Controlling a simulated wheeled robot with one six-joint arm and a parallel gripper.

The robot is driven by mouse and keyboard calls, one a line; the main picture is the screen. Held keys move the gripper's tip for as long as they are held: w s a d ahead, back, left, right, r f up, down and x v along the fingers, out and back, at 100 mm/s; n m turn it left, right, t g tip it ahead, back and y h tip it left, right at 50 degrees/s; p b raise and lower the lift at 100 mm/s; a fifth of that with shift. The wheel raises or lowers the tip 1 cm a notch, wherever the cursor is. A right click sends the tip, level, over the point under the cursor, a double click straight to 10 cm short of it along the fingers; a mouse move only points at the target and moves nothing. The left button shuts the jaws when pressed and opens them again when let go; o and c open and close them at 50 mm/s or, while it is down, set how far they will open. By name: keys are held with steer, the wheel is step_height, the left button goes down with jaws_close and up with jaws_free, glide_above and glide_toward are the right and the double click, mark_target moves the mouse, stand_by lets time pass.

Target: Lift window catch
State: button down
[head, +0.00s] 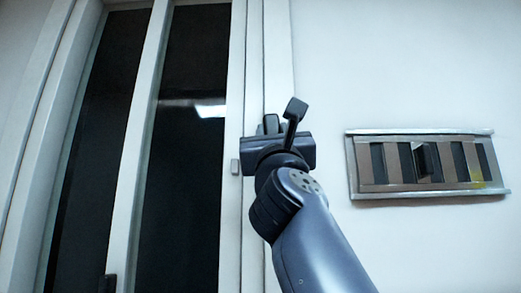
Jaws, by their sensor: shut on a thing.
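The window (190,150) has a white frame and dark panes and fills the left side of the head view. My gripper (283,114) is raised in front of the window's right upright. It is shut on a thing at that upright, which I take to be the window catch. The fingers and gripper body hide most of what is held, so the catch's shape and angle cannot be told.
A wall panel (425,193) with a pale metal rim, dark slots and a black knob (424,160) is to the right. A dark handle-like piece (107,284) shows at the lower left of the window. The white wall (400,60) above the panel is clear.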

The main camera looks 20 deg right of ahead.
steer(key=shift+d+m+g+h, duration=0.25)
steer(key=shift+m+g+h, duration=0.15)
steer(key=shift+m+h, duration=1)
steer(key=shift+s, duration=0.1)
steer(key=c, duration=1.1)
jaws_free()
steer(key=b+v, duration=0.7)
steer(key=v, duration=0.3)
steer(key=shift+s+f, duration=0.25)
steer(key=shift+s, duration=0.05)
